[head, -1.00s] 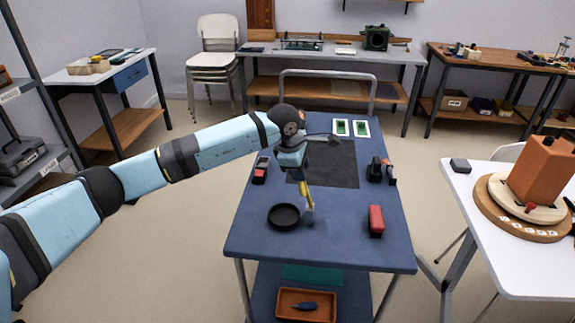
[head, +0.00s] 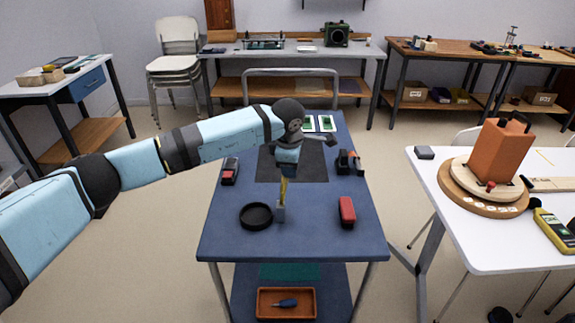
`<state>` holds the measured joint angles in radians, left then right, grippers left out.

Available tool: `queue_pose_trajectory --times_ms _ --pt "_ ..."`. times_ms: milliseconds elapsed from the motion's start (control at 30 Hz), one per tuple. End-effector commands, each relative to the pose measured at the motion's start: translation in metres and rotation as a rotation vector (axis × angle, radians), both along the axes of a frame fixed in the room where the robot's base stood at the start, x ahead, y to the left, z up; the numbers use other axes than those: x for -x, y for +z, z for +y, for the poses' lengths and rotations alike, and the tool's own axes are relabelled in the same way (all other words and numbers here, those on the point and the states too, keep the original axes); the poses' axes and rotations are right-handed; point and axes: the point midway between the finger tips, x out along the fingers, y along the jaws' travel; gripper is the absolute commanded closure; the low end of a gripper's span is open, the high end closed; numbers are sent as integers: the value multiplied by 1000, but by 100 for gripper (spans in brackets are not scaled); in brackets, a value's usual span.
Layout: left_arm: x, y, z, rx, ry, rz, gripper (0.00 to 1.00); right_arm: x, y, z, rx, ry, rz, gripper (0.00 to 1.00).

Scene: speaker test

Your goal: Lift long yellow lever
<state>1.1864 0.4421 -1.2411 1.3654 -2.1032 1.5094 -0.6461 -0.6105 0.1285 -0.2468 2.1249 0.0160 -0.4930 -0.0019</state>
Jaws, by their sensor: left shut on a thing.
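The long yellow lever (head: 283,187) stands nearly upright over the blue cart top. Its lower end meets a small grey block (head: 281,213) on the cart, just right of a round black dish. My left gripper (head: 286,173) comes down from above and is shut on the upper part of the lever. The gripper and wrist hide the lever's top, and the fingertips are too small to make out clearly. My right gripper is not in view.
On the blue cart (head: 230,240) are the black dish (head: 256,215), a red block (head: 347,211), a red and black item (head: 230,170) and a dark mat (head: 311,165). A white table (head: 440,205) at the right holds an orange box (head: 497,158) on a wooden turntable.

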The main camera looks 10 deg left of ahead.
Motion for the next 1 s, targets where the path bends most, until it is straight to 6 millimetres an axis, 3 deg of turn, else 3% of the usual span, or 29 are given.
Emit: queue_pose_trajectory --times_ms 267,300,400,767,1000 --pt "2 -4 -4 5 -6 3 100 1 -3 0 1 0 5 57" --pt "2 -5 -4 5 -6 3 60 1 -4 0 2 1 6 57" --pt "2 -5 -4 3 -6 5 42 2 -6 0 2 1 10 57" --pt "2 3 -1 1 -3 3 42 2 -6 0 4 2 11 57" --pt "11 48 -2 2 -5 -1 42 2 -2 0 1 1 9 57"
